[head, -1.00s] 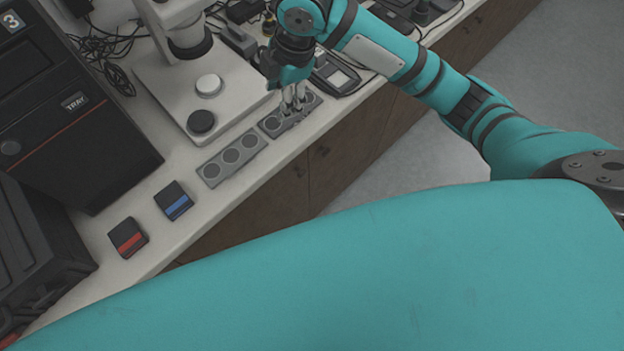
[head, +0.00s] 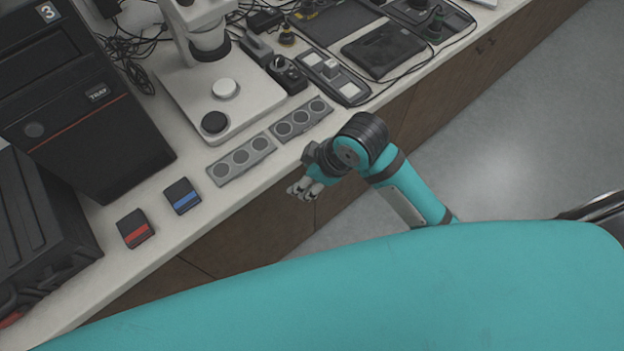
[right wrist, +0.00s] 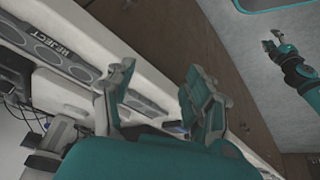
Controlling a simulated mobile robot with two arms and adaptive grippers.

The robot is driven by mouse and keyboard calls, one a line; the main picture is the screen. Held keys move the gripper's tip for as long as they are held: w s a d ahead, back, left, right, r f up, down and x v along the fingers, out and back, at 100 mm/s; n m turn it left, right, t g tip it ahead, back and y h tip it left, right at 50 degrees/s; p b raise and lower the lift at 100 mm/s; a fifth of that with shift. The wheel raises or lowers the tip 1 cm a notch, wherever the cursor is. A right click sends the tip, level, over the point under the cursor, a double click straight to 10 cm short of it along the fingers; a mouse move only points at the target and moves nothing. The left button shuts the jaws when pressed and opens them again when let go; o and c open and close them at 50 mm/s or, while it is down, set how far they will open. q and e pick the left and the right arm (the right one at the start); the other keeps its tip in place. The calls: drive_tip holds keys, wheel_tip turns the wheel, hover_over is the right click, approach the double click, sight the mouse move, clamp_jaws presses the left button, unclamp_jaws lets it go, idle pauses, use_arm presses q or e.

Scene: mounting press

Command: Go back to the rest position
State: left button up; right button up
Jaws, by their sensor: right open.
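My right gripper (head: 303,188) hangs in front of the bench's front edge in the head view, below the grey three-well strips and apart from them. In the right wrist view its two fingers (right wrist: 160,68) are spread with nothing between them. A teal arm with a small gripper (right wrist: 273,42), which seems to be my left one, shows far off at the upper right of the right wrist view. Its jaws are too small to read. My left gripper is not in the head view.
The bench (head: 225,218) carries two grey three-well strips (head: 241,161), (head: 301,119), a microscope (head: 222,88), blue-striped (head: 182,196) and red-striped (head: 135,229) blocks and a black tower (head: 105,130). The floor (head: 500,150) right of the bench is clear.

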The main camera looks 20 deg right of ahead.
drive_tip(key=shift+s+d+f+m, duration=0.4)
drive_tip(key=shift+f+m, duration=0.15)
drive_tip(key=shift+m, duration=0.05)
drive_tip(key=w+d+f+m+h, duration=0.1)
drive_tip(key=d+f+m, duration=0.25)
drive_tip(key=f, duration=1.25)
drive_tip(key=s+d+f+m+g+h, duration=0.1)
drive_tip(key=s+d+f, duration=0.25)
drive_tip(key=f, duration=0.45)
drive_tip(key=s+d+f+m+h, duration=0.15)
drive_tip(key=s+f, duration=0.25)
drive_tip(key=f, duration=0.4)
drive_tip(key=s+d+f, duration=0.1)
drive_tip(key=s+f, duration=0.3)
drive_tip(key=s, duration=0.3)
drive_tip(key=s+d+f+g, duration=0.1)
drive_tip(key=s+f, duration=0.3)
drive_tip(key=s, duration=0.4)
drive_tip(key=s+d+f+m, duration=0.1)
drive_tip(key=s+f, duration=0.3)
drive_tip(key=s, duration=0.4)
drive_tip(key=shift+s+d+f, duration=0.25)
drive_tip(key=shift+d+f, duration=0.15)
drive_tip(key=shift+d, duration=0.3)
